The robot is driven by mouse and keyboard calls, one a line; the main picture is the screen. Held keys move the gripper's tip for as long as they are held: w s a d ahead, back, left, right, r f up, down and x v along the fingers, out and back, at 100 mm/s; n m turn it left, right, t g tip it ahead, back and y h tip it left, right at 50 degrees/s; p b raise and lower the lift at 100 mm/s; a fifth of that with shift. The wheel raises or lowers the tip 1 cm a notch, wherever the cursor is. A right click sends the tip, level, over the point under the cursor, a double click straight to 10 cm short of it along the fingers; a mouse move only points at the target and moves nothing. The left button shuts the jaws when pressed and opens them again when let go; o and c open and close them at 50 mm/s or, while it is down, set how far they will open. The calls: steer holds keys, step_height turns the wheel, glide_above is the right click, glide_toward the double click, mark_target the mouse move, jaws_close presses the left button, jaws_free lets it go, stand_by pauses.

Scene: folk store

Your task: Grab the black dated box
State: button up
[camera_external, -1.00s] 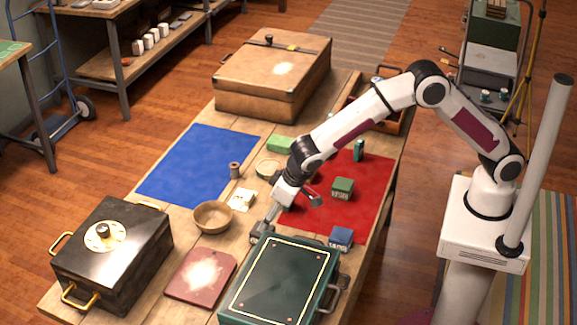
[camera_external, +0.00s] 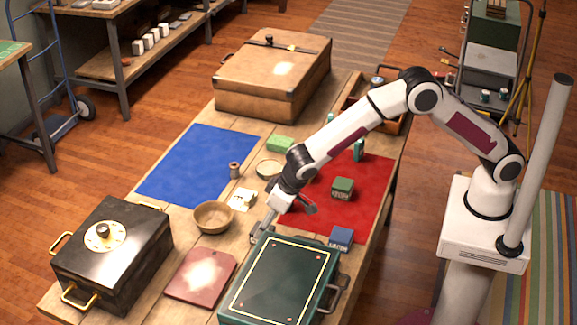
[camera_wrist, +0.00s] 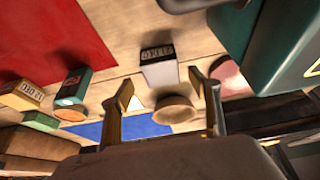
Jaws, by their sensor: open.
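A small box (camera_wrist: 158,68) shows in the wrist view, with a dark printed band of pale digits and a lighter grey face. It stands on the bare wood between the red mat and the green case. My gripper (camera_wrist: 165,92) has its two fingers spread wide, one on each side of the box in the picture, with nothing held. In the external view my gripper (camera_external: 260,236) is low beside the green case (camera_external: 280,280). I cannot make out the dated box there; the gripper may hide it. Contact with it cannot be told.
A wooden bowl (camera_external: 213,217) and a dark red board (camera_external: 200,276) lie left of the gripper. A blue box (camera_external: 341,237) and a green box (camera_external: 342,189) are to the right. A black chest (camera_external: 130,250) stands front left. The blue mat (camera_external: 197,165) is mostly clear.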

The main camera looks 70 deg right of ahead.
mark_target(253, 240)
steer(key=shift+x, duration=2.3)
steer(key=shift+a, duration=0.15)
steer(key=c, duration=1.2)
